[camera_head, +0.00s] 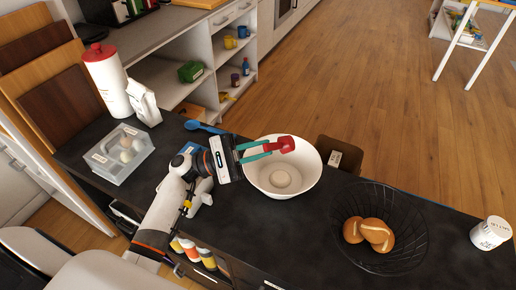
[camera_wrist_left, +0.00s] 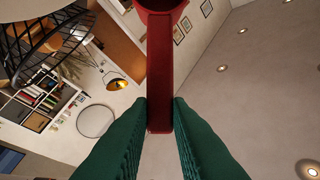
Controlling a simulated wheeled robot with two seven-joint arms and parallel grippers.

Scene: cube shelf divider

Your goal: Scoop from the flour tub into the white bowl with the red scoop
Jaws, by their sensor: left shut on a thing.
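My left gripper (camera_head: 268,150) is shut on the red scoop (camera_head: 285,145) and holds it above the far part of the white bowl (camera_head: 256,172). In the left wrist view the scoop's handle (camera_wrist_left: 160,75) is pinched between the green fingers (camera_wrist_left: 160,118), with its head cut off at the top edge. I cannot see whether the scoop holds anything. A pale round patch lies at the bowl's bottom; I cannot tell if it is flour. A brown container (camera_head: 325,147) with a pale label stands just behind the bowl, partly hidden; I cannot tell whether it is the flour tub.
A wire basket (camera_head: 419,235) with brown bread-like items and a white labelled container (camera_head: 490,234) stand to the right. At left are a clear egg box (camera_head: 121,163), a white bag (camera_head: 144,103) and a red-lidded canister (camera_head: 108,80). A blue utensil (camera_head: 203,126) lies behind my arm.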

